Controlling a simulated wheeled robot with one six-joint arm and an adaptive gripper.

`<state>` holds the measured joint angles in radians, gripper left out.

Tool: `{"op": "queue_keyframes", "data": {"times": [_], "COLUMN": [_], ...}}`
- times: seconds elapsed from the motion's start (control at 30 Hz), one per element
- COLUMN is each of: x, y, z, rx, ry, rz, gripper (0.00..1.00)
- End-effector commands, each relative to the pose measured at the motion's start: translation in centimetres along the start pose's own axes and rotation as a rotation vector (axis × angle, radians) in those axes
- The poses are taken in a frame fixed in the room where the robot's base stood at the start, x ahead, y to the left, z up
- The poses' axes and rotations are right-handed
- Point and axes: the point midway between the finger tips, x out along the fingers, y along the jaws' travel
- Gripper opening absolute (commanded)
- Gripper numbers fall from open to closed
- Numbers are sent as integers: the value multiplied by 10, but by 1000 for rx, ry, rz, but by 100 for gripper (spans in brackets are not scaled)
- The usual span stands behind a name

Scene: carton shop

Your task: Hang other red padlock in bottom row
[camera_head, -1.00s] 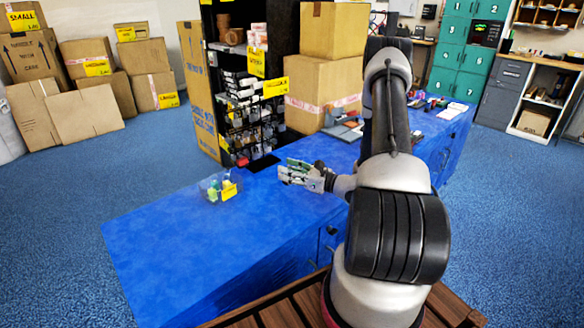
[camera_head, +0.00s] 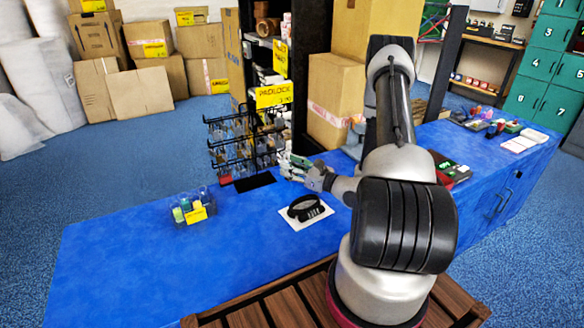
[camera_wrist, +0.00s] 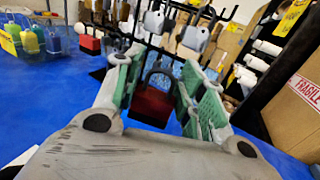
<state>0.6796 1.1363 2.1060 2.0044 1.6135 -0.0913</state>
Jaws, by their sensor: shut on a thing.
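My gripper (camera_head: 290,167) is at the right side of the black wire padlock rack (camera_head: 212,146). In the wrist view, my gripper (camera_wrist: 162,82) has its green-padded fingers around a red padlock (camera_wrist: 152,104), shackle up. Another red padlock (camera_wrist: 90,44) hangs low on the rack, left of my fingers in the wrist view. It shows as a small red patch (camera_head: 225,178) at the rack's lower left in the head view. Grey padlocks (camera_wrist: 195,37) hang higher up. The held padlock is hard to make out in the head view.
Cartons (camera_head: 335,95) stand behind, right of the rack. The counter's left part is clear.

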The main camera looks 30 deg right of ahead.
Motion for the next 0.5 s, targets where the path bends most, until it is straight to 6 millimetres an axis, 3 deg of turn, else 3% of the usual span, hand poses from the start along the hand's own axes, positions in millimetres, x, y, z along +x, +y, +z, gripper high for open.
{"op": "queue_keyframes", "data": {"times": [0.5], "x": [22], "y": [-12], "z": [0], "rx": [-1], "ry": [0], "rz": [-6], "gripper": [10]}}
